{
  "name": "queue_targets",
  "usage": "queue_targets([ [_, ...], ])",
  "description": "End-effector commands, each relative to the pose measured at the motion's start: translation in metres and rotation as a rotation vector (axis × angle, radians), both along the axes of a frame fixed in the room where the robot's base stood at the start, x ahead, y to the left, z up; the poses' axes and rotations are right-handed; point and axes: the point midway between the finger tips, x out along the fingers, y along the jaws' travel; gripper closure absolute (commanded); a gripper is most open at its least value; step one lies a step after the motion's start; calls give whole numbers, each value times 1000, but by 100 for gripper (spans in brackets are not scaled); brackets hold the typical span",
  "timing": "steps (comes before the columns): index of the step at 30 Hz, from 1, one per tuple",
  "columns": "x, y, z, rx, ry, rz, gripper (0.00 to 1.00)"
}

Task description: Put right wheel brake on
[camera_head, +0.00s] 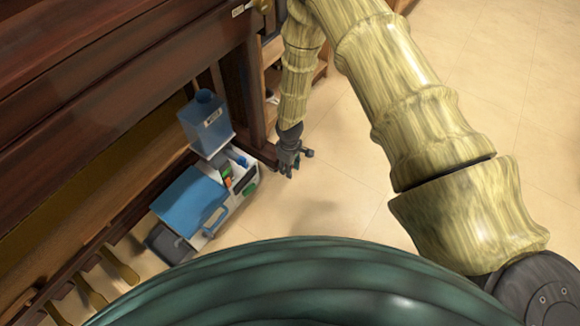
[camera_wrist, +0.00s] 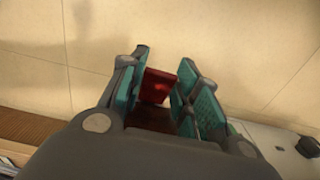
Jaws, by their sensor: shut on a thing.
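My gripper (camera_head: 289,161) is low by the floor, at the foot of the piano's right leg (camera_head: 258,138) in the head view. In the wrist view my gripper (camera_wrist: 161,80) has its teal-padded fingers around a small red part (camera_wrist: 157,86), which looks like the brake lever. The fingers are shut on it. The lower part of the red piece runs into shadow between the fingers. The wheel itself is hidden or too small to make out in the head view, and I cannot tell whether the brake is on.
A blue container (camera_head: 207,124) and a white caddy with a blue lid (camera_head: 190,197) stand on the floor left of my gripper. Several piano pedals (camera_head: 120,265) are at lower left. The tiled floor (camera_head: 335,195) to the right is clear.

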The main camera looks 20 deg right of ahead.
Motion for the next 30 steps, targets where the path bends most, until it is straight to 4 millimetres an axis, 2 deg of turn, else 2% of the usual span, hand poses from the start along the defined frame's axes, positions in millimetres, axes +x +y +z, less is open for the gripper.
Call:
queue_targets([
  [11,-3,-3,-1,49,-62,-2,92],
  [30,-8,-9,-25,290,-375,-5,92],
])
